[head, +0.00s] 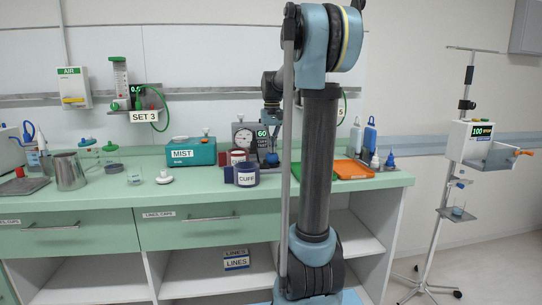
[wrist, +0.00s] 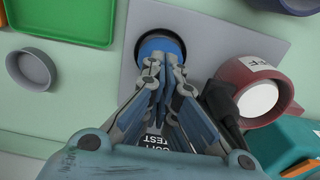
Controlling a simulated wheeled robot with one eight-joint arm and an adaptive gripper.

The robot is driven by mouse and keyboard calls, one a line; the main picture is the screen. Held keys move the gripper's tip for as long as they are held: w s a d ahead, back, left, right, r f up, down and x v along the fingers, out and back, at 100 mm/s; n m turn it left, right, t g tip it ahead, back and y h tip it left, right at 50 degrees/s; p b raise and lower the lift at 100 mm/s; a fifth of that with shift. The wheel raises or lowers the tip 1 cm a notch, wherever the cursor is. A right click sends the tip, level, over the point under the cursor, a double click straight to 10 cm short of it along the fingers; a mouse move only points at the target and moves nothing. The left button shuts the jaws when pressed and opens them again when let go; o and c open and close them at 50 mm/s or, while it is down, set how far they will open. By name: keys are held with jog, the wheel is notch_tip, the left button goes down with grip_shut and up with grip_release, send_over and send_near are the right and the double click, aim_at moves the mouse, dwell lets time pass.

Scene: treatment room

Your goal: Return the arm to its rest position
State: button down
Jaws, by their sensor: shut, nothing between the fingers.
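My arm rises in the middle of the head view, with its upper joint (head: 330,40) high above the counter and the forearm bent down toward the back of the counter. In the wrist view my gripper (wrist: 158,64) has its fingers together and empty. The fingertips show over a blue round piece (wrist: 162,44) in a dark ring on a grey plate (wrist: 215,35). I cannot tell the gap between fingertips and blue piece. In the head view the gripper is small and partly lost among the things near the gauge box (head: 243,136).
A maroon cuff roll (wrist: 232,78) lies close right of the gripper, with the navy CUFF roll (head: 246,177) nearer me. The teal MIST box (head: 194,152) stands left. A green tray (head: 350,169), orange tray (head: 387,172) and bottles stand right. A pole stand (head: 460,140) is farther right.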

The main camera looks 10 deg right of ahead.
jog(key=shift+r, duration=0.6)
jog(key=shift+f, duration=0.1)
jog(key=shift+f, duration=1.05)
jog(key=shift+r, duration=1.15)
jog(key=shift+f, duration=0.1)
